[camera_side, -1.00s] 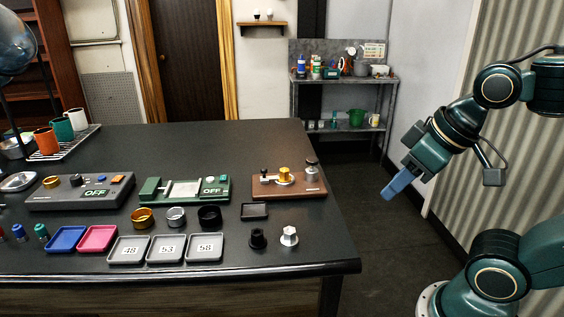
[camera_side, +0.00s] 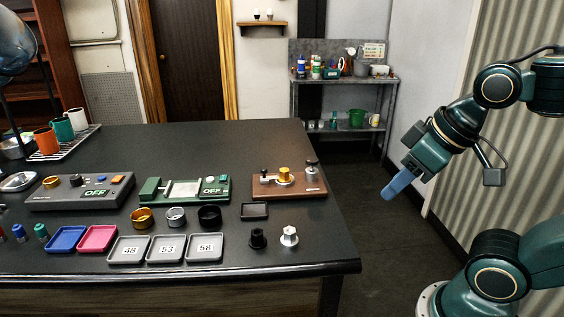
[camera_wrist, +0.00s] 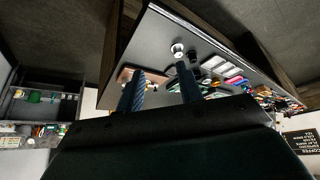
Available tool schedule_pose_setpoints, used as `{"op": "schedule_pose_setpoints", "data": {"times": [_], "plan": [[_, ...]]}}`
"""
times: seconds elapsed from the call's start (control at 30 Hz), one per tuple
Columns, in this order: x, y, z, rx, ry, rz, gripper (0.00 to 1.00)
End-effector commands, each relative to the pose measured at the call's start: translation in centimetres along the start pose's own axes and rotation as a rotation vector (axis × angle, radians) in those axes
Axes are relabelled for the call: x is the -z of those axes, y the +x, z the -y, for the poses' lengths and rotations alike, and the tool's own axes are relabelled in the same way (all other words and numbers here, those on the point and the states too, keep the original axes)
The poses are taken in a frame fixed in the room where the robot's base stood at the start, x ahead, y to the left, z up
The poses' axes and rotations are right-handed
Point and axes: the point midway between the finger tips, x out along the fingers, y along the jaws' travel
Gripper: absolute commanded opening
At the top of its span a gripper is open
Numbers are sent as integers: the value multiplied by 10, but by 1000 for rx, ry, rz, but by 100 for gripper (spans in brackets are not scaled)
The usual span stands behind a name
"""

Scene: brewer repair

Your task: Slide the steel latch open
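A brown wooden board (camera_side: 296,192) lies at the right end of the dark table. On it are a brass knob (camera_side: 284,174), a small dark-topped post at its left and a grey steel knob (camera_side: 312,167) at its right. Any latch on it is too small to tell as open or shut. In the wrist view the board (camera_wrist: 152,75) shows partly behind my left finger. My gripper (camera_side: 395,186) is in the air to the right of the table, well apart from the board. In the wrist view my gripper's two fingers (camera_wrist: 160,84) stand apart with nothing held.
A green device (camera_side: 150,190) and a grey OFF console (camera_side: 115,190) stand left of the board. A small black tray (camera_side: 254,211), a black knob (camera_side: 258,239) and a steel-topped knob (camera_side: 289,236) are in front. Rings and numbered trays (camera_side: 205,257) lie further left.

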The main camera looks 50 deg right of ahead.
Motion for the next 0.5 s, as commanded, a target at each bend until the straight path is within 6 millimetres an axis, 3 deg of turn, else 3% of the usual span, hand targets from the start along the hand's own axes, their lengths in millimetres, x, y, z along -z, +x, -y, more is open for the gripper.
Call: {"op": "schedule_pose_setpoints", "data": {"times": [0.33, 0.5], "plan": [[2, 0, 0, 0, 0, 0, 39], [13, 0, -1, -1, 0, 6, 39]]}}
